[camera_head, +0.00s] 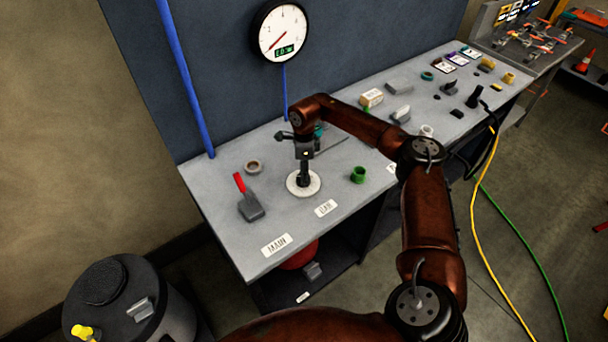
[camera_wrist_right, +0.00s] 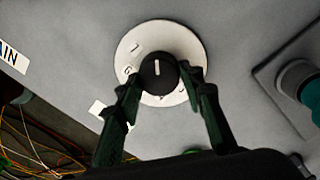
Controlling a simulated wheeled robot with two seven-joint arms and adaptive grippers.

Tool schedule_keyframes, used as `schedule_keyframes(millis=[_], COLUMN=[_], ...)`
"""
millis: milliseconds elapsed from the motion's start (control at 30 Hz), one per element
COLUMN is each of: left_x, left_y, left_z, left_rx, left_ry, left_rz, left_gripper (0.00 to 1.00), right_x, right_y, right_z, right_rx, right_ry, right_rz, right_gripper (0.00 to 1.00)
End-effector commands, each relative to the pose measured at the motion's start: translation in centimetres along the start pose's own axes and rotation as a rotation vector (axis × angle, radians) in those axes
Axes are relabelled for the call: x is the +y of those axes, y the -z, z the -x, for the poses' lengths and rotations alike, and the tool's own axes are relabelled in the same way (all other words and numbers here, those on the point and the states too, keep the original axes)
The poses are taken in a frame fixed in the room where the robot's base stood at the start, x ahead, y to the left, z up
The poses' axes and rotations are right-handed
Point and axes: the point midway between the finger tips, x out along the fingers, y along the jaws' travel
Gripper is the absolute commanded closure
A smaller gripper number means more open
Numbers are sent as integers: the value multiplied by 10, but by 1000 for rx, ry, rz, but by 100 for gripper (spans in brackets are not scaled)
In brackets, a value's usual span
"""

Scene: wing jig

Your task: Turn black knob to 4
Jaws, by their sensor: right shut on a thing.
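The black knob (camera_wrist_right: 160,77) sits at the centre of a white round dial (camera_wrist_right: 187,45) in the right wrist view. A short white line on the knob points up in that picture, between the dial's top and the figures at its left. The figures are small and only partly readable. My right gripper (camera_wrist_right: 165,80) has its two dark fingers on opposite sides of the knob, shut on it. In the head view the right gripper (camera_head: 304,172) points down over the white dial (camera_head: 309,191) on the bench and mostly hides the knob. My left gripper is not in view.
A red-handled lever (camera_head: 241,186) on a grey block stands left of the dial. A green cup (camera_head: 358,174) and a tan ring (camera_head: 253,167) are nearby. A round gauge (camera_head: 281,32) hangs on the wall behind, its red needle pointing lower left. Labels mark the bench (camera_head: 215,205) front.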

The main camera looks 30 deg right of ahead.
Motion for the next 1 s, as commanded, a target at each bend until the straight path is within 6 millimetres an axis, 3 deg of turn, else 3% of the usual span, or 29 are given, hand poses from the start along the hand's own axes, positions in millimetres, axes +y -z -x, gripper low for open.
schedule_keyframes(millis=[133, 167, 400, 767, 1000], left_x=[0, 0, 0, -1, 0], left_y=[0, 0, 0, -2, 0], left_z=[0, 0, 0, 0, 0], left_rx=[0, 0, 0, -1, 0], left_ry=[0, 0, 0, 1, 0], left_rz=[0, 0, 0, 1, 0], left_gripper=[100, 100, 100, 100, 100], right_x=[0, 0, 0, -1, -1], right_y=[1, 1, 0, 0, 0], right_z=[-1, -1, 0, 7, 50], right_rx=[2, 2, 1, -1, -1], right_ry=[-1, -1, 0, 2, 4], right_rz=[-1, -1, -2, -2, -2], right_gripper=[89, 62, 47, 47, 47])
